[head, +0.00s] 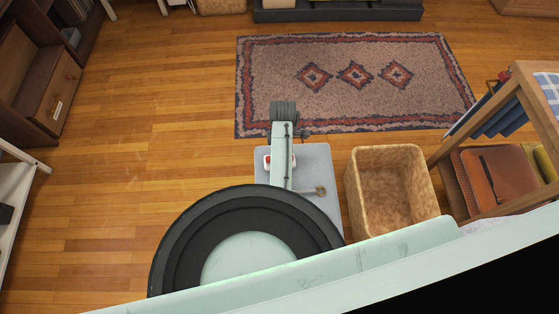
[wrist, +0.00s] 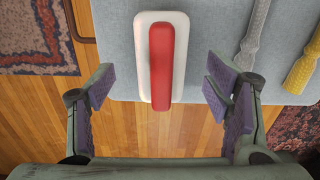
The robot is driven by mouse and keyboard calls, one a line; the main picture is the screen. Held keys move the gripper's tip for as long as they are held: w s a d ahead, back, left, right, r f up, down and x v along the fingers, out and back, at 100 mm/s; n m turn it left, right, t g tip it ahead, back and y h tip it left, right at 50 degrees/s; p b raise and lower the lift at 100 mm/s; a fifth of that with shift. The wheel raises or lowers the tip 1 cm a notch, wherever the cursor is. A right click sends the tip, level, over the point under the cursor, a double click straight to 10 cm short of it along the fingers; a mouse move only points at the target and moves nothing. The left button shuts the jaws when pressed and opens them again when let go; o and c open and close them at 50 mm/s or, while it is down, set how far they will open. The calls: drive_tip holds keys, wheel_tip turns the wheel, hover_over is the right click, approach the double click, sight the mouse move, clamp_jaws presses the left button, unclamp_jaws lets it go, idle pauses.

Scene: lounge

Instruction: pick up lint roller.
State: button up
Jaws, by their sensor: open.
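An oblong white piece (wrist: 143,60) with a long red handle (wrist: 161,62) on it lies on a grey padded top (wrist: 212,25) in the wrist view; it may be the lint roller, but I cannot tell for sure. In the head view it shows partly behind my arm as a red and white thing (head: 267,161). My gripper (wrist: 158,88) is open, one finger on either side of the red handle's near end. Its fingers look apart from the piece, and nothing is between them that I can see being held. My gripper is not clearly visible in the head view.
A grey textured stick (wrist: 251,38) and a yellow one (wrist: 303,70) lie to the right on the same top. A woven basket (head: 353,185) and a wooden shelf (head: 440,150) stand to the right. A patterned rug (head: 300,50) lies beyond. The floor (head: 150,130) at left is clear.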

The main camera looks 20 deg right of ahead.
drive_tip(key=f, duration=0.5)
drive_tip(key=shift+a+p, duration=0.35)
drive_tip(key=shift+a, duration=0.05)
drive_tip(key=shift+c, duration=0.2)
drive_tip(key=c, duration=1.3)
wheel_tip(320, 180, up, 10)
drive_tip(key=shift+b, duration=0.3)
